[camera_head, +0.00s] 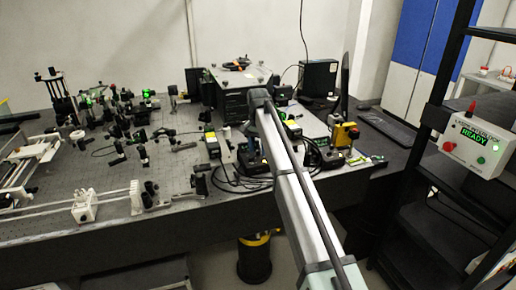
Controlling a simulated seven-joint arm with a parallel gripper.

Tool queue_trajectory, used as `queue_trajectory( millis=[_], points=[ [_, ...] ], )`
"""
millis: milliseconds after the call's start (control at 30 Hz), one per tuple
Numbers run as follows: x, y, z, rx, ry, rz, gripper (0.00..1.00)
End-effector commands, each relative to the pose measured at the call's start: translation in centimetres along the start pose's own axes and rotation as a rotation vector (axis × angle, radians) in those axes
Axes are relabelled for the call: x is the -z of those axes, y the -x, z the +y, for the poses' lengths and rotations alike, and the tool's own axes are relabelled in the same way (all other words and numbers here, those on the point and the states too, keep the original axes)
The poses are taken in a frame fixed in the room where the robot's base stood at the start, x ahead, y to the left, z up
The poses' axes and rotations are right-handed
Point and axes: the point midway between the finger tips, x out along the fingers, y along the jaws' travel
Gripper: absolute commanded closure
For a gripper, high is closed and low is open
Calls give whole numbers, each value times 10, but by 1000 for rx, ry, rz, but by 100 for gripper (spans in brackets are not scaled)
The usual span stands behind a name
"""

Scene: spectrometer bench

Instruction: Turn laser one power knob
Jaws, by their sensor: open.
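My arm (300,190) reaches from the bottom middle up over the right part of the optical bench. I cannot make out my gripper or its fingers; the far end of the arm is lost against dark equipment. Small controller boxes stand near the bench's front edge beside the arm. One pale box with a green display (212,142) is left of the arm. A dark unit with a small orange light (262,163) is partly hidden by the arm. Another box with a green light (292,129) is right of it. The laser one power knob is too small to tell apart.
Several optical mounts crowd the left of the black bench (40,232). A yellow device with a red button (344,133) stands right of the arm, with loose cables nearby. A white interlock box reading READY (468,143) is on the black rack at right. A large dark box (240,95) stands behind.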

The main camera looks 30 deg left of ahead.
Motion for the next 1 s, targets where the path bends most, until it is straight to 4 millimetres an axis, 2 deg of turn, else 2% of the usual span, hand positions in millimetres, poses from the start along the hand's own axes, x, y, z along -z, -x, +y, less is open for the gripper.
queue_trajectory(
  millis=[267, 367, 800, 1000],
  points=[
    [1, 9, 0, 0, 0, 1, 55],
    [1, 22, -1, 1, 0, 2, 55],
    [1, 105, -1, 1, 0, 1, 55],
    [1, 129, 0, 0, 0, 0, 55]
  ],
)
